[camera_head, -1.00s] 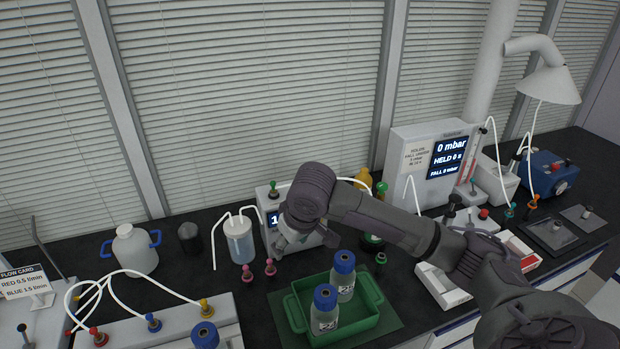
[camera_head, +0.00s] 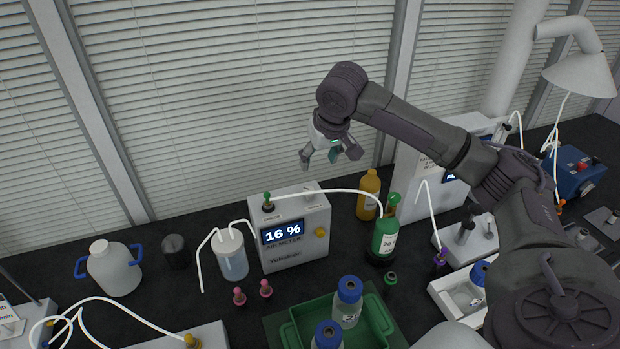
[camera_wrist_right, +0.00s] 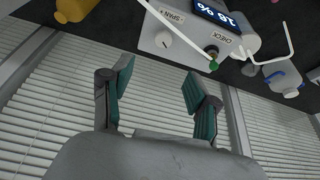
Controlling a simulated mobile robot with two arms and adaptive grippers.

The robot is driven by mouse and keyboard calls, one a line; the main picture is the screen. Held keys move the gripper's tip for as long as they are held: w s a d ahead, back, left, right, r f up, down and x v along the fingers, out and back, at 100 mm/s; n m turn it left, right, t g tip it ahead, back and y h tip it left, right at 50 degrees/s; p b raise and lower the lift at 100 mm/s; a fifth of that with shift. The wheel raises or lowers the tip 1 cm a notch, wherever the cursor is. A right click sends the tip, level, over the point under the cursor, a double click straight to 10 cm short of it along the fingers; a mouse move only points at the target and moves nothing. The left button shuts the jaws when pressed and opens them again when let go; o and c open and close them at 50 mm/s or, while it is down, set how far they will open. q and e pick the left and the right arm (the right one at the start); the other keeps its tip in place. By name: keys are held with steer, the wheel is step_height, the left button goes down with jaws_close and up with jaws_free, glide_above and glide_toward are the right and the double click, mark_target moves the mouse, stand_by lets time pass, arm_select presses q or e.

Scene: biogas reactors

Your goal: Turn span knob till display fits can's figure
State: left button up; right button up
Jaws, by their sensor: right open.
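My right gripper (camera_head: 330,156) is open and empty, above and behind the meter's right side, apart from the knob. Its spread teal-padded fingers (camera_wrist_right: 158,88) show in the wrist view. My left gripper is out of view.
A white hose (camera_head: 330,190) arches from near the meter to the green can. A yellow bottle (camera_head: 368,194) stands behind the can. A clear vessel (camera_head: 232,256) is left of the meter. A green tray (camera_head: 372,325) with blue-capped bottles lies in front.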

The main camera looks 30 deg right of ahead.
mark_target(309, 190)
steer(key=p+x, duration=0.1)
steer(key=x, duration=0.3)
steer(key=p+x, duration=0.2)
steer(key=x, duration=0.3)
steer(key=shift+s+a+f, duration=0.15)
steer(key=shift+s+a, duration=0.05)
steer(key=shift+s, duration=0.05)
steer(key=p+x, duration=0.1)
steer(key=x, duration=0.2)
steer(key=shift+a+f, duration=0.1)
steer(key=shift+f, duration=0.05)
steer(key=shift+w+f, duration=0.1)
steer(key=shift+f, duration=0.05)
steer(key=shift+c, duration=0.7)
jaws_close()
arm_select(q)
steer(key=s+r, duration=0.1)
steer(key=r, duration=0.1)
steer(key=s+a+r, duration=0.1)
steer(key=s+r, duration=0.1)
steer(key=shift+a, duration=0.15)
